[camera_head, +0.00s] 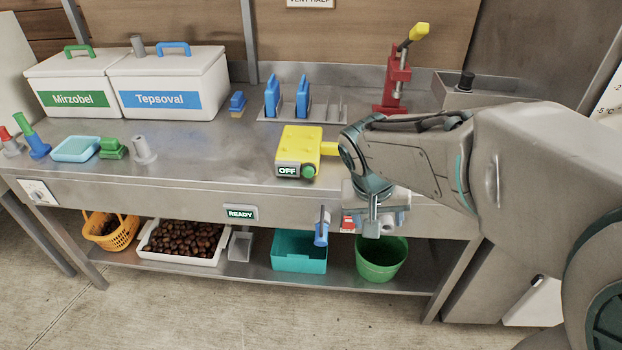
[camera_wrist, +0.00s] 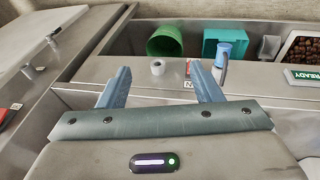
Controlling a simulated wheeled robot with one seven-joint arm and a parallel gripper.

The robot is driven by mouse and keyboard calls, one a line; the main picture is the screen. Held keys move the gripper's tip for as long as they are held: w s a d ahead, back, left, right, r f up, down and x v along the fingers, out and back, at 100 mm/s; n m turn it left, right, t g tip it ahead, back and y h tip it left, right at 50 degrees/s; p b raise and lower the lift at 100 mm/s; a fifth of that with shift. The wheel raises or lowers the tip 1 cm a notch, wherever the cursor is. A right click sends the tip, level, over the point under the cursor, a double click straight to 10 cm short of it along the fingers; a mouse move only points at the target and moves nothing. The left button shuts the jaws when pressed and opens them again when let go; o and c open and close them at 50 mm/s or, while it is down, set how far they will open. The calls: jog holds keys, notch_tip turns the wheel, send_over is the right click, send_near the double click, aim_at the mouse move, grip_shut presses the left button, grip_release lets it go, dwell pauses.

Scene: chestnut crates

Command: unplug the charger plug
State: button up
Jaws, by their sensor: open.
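A blue plug-like piece (camera_head: 321,230), which I take for the charger plug, is at the bench's front edge, left of my gripper. In the wrist view it (camera_wrist: 222,56) stands just beyond and right of the right fingertip, with a dark loop, perhaps a cord, beside it. My gripper (camera_head: 373,214) is at the bench's front edge, partly hidden by my wrist. In the wrist view my gripper (camera_wrist: 165,75) is open, with nothing between its fingers. I cannot see how the blue piece is seated.
A yellow box (camera_head: 297,146) marked OFF sits on the bench, close to my arm. A red press (camera_head: 391,92) stands behind. Below are a green bucket (camera_head: 382,261), a teal bin (camera_head: 299,252) and a white tray (camera_head: 150,245) of chestnuts. A READY sign (camera_head: 240,213) is on the front edge.

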jog(key=w+a+f+b, duration=0.2)
jog(key=w+a+f, duration=0.3)
jog(key=w+a, duration=0.1)
jog(key=t+b, duration=0.2)
send_near(320, 232)
jog(key=shift+h, duration=0.4)
jog(key=x, duration=0.7)
jog(key=w+x, duration=0.1)
jog(key=x, duration=0.2)
jog(key=shift+w+a, duration=0.1)
jog(key=shift+a, duration=0.3)
grip_shut()
jog(key=shift+b, duration=0.3)
jog(key=shift+s+b, duration=0.65)
